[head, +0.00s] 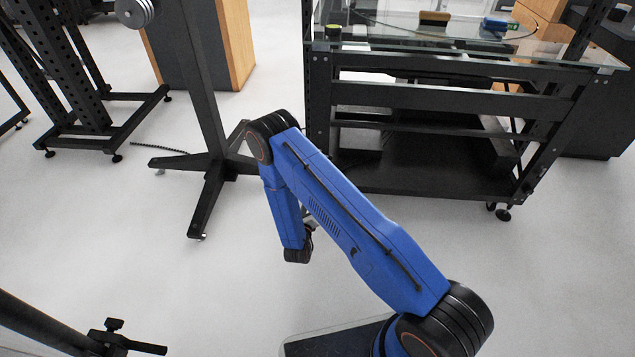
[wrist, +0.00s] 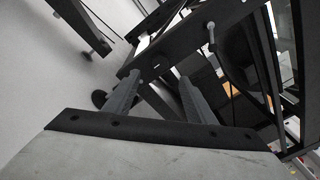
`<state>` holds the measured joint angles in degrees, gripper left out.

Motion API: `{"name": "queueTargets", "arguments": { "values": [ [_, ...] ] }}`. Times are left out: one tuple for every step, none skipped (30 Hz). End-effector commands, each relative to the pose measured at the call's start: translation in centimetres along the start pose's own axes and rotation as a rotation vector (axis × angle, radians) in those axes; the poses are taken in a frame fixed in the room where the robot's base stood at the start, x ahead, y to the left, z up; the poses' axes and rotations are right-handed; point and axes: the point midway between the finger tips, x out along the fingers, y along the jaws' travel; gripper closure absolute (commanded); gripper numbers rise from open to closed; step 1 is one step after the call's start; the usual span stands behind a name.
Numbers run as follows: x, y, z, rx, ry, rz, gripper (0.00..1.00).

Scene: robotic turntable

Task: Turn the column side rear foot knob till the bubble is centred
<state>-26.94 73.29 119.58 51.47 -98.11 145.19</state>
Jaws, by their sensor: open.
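My gripper (wrist: 159,76) is open in the wrist view, with its two grey fingers apart and nothing seen held between them. A dark frame beam runs just beyond the fingertips. A grey pin with a rounded end (wrist: 210,32) stands out at this beam, up and right of the fingers. A dark round disc (wrist: 99,98) shows beside the left finger. I cannot tell whether either is the rear foot knob. In the head view my blue arm reaches down in front of the black cart (head: 440,95), and my gripper is mostly hidden. I cannot make out the bubble.
The cart has a glass top (head: 400,45) with small items on it and a caster (head: 500,212) at its right. A black column stand (head: 207,165) with splayed feet stands left of my arm. A perforated rack (head: 75,90) is farther left.

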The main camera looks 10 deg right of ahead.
Motion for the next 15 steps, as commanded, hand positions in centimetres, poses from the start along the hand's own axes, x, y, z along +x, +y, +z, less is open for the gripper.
{"name": "queueTargets", "arguments": {
  "values": [
    [1.0,-0.1,0.0,0.003,0.001,-0.004,0.5],
    [1.5,-0.1,0.0,0.003,0.0,-0.003,0.5],
    [2.2,-0.1,0.0,0.003,0.001,-0.004,0.5],
    [2.8,-0.1,0.0,0.002,0.001,-0.004,0.5],
    [3.3,-0.1,0.0,0.002,0.001,-0.003,0.5],
    [4.0,-0.1,0.0,0.003,0.001,-0.003,0.5],
    [4.5,-0.1,-0.1,0.003,0.002,-0.003,0.5],
    [5.1,-0.1,-0.1,0.002,0.002,-0.003,0.5],
    [5.8,-0.1,0.0,0.002,0.0,-0.003,0.5],
    [6.3,-0.1,0.0,0.002,0.0,-0.004,0.5],
    [6.8,-0.1,0.0,0.002,0.001,-0.003,0.5],
    [7.5,-0.1,0.0,0.002,0.001,-0.002,0.5],
    [8.0,-0.1,0.0,0.002,0.001,-0.002,0.5],
    [8.4,-0.1,0.0,0.002,0.001,-0.002,0.5],
    [9.0,-0.1,0.0,0.001,0.001,-0.003,0.5]
  ]
}}
